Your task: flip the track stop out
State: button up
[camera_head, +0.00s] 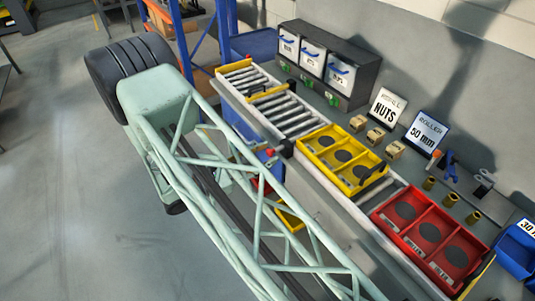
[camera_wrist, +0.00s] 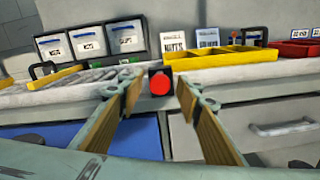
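The track stop shows as a black block with a red round knob (camera_head: 269,152) on the front side of the roller track (camera_head: 246,99). In the wrist view the red knob (camera_wrist: 160,84) faces me in the middle, with the black block around it. My gripper (camera_wrist: 159,90) is open, its two wood-coloured fingers spread left and right of the knob. The fingers look empty; I cannot tell whether they touch the stop. In the head view my gripper is small and partly hidden behind my arm's lattice.
A yellow carrier (camera_head: 318,148) and a red carrier (camera_head: 408,226) stand on the track right of the stop. A dark rack with white bins (camera_head: 312,58) stands behind. Signs, small wooden blocks and brass rollers (camera_head: 451,199) sit on the back ledge. Drawers (camera_wrist: 287,128) lie below the track.

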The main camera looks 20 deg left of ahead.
jog(key=v, duration=1)
jog(key=shift+s+a, duration=0.25)
jog(key=shift+s, duration=0.05)
dwell(0.4)
